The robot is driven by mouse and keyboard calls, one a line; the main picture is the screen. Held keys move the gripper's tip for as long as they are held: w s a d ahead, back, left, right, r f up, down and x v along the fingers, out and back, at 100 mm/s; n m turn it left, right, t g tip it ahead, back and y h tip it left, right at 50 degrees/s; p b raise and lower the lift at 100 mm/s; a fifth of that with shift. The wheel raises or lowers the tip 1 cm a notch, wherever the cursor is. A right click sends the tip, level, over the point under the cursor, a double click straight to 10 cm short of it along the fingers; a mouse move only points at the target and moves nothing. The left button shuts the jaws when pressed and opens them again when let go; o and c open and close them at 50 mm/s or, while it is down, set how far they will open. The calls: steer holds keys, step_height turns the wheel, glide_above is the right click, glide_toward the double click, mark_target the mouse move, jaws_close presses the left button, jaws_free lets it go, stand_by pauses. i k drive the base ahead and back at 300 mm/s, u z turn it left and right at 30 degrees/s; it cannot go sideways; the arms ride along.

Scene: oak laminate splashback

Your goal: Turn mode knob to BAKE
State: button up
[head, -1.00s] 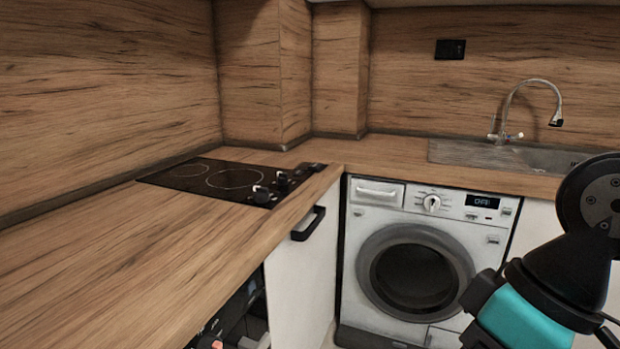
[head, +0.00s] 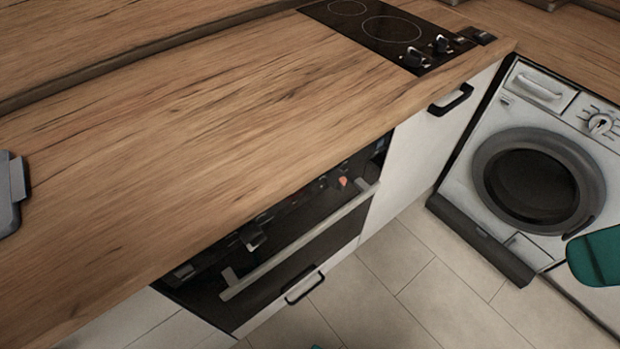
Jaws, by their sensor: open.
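The built-in oven (head: 300,250) sits under the wooden counter, its black front seen steeply from above. A long metal handle (head: 300,243) runs across its door. Its control panel lies just under the counter edge and is partly hidden by it. One knob (head: 252,236) shows near the panel's left part, and a small reddish spot (head: 343,182) shows near its right part. I cannot tell which control is the mode knob, and no label or pointer direction is readable. My gripper is not in view; only a teal part of my arm shows at the right edge.
The wooden counter (head: 200,130) overhangs the oven. A black cooktop (head: 385,28) with knobs lies at its far end. A white cabinet with a black handle (head: 450,100) and a washing machine (head: 540,170) stand beyond. A grey object (head: 10,195) is cut off at left. Tiled floor is clear.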

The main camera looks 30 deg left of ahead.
mark_target(252, 235)
steer(key=z, duration=0.4)
steer(key=k, duration=0.85)
steer(key=u, duration=0.9)
